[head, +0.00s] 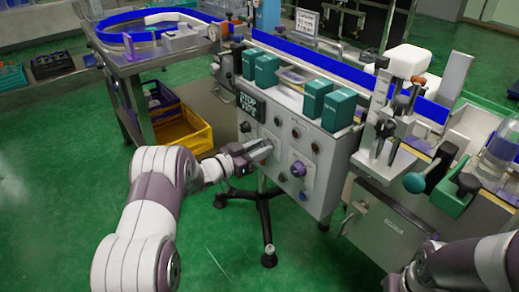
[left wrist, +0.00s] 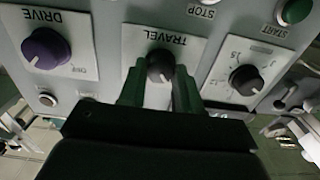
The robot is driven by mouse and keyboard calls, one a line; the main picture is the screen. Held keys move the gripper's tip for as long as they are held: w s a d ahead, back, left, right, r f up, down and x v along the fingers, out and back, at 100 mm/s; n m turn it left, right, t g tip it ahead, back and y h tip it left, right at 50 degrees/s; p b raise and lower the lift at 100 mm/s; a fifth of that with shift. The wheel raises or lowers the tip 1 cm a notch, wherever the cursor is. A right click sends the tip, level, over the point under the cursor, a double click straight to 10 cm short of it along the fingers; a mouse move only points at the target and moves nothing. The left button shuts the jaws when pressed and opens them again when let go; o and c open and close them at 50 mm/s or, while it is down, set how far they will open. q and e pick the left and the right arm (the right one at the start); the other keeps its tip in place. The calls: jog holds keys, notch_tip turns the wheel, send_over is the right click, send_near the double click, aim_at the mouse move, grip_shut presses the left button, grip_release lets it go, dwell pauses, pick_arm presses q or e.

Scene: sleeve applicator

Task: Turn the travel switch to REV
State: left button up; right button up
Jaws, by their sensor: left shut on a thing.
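The travel switch is a black knob (left wrist: 160,66) on a white plate marked TRAVEL (left wrist: 175,40), which appears upside down in the left wrist view. A pale mark on the knob points toward the bottom of that view. My left gripper (head: 262,150) is at the front of the control panel (head: 318,190) in the head view. Its two dark fingers stand either side of the knob and are shut on it. The REV marking cannot be read; fingers and hand hide the lower plate in the wrist view. My right forearm (head: 470,265) shows, but its gripper does not.
A purple DRIVE knob (left wrist: 45,48) is left of the travel switch in the wrist view, and a black dial (left wrist: 245,80) is right. A green START button (left wrist: 294,11) is at the upper right. Green boxes (head: 312,98) stand on the panel's top.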

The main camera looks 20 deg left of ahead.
pick_arm(q)
jog(key=shift+f+m+b, duration=0.2)
jog(key=shift+m+b, duration=4.1)
jog(key=shift+m, duration=4)
jog(key=shift+s, duration=0.1)
jog(key=o, duration=1)
jog(key=shift+o, duration=0.2)
jog(key=shift+r, duration=0.1)
